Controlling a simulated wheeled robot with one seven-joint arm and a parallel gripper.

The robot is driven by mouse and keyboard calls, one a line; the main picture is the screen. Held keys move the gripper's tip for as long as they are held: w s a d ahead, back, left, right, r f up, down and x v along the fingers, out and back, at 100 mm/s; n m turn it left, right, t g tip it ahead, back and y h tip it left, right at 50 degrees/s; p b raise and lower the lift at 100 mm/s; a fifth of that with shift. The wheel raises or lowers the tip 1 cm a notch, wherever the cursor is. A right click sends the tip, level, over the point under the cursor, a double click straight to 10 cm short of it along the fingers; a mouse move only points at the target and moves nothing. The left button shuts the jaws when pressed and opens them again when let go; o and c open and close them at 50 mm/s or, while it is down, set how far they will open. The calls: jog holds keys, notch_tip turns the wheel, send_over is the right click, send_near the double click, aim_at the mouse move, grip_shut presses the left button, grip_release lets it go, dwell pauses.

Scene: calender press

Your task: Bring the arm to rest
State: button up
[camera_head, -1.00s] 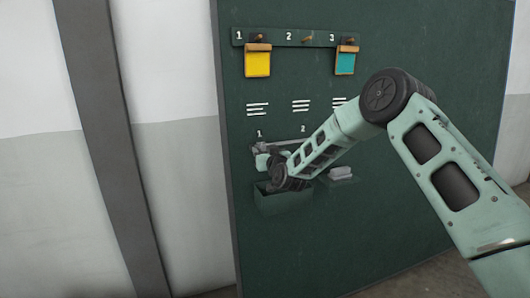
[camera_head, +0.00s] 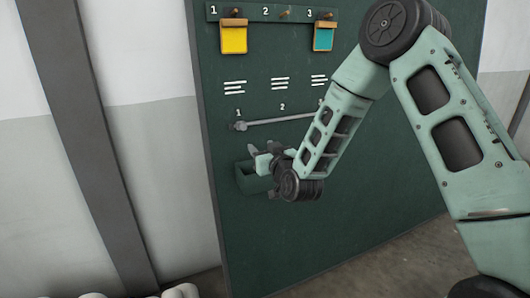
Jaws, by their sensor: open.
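My arm (camera_head: 335,125) reaches in from the right and bends down at its elbow in front of the green board. My gripper (camera_head: 254,158) is small in the picture, at the arm's far end, left of the dark wrist joint. It is open and I see nothing held in it. It is in front of the board, by the green box (camera_head: 246,181), which it and the wrist partly hide. I cannot tell how far the fingers are from the box.
The green board (camera_head: 300,240) carries a yellow card (camera_head: 233,38) under 1 and a teal card (camera_head: 323,38) under 3. The peg (camera_head: 285,14) under 2 is bare. A grey rail (camera_head: 275,122) runs below. Pale rounded shapes (camera_head: 180,291) show at the lower left.

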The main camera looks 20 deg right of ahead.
jog(key=shift+s, duration=0.65)
jog(key=s+a+r+n+g+y+p, duration=0.25)
jog(key=s+a+g, duration=0.25)
jog(key=s+a, duration=0.3)
jog(key=s+a+r+n+g+y+p, duration=0.25)
jog(key=s+a+g+p, duration=0.2)
jog(key=s+a, duration=0.4)
jog(key=s+d+r+g+h+p, duration=0.1)
jog(key=s+g, duration=0.1)
jog(key=s, duration=0.6)
jog(key=s+d+r+n+g+h+p, duration=0.1)
jog(key=s+r+g+h, duration=0.1)
jog(key=s, duration=0.6)
jog(key=s+d+r+n+g+h+p, duration=0.1)
jog(key=s+g, duration=0.3)
jog(key=s, duration=0.4)
jog(key=shift+s+d+r+h+p, duration=0.3)
jog(key=shift+d+r+h, duration=0.1)
jog(key=shift+r+h, duration=0.15)
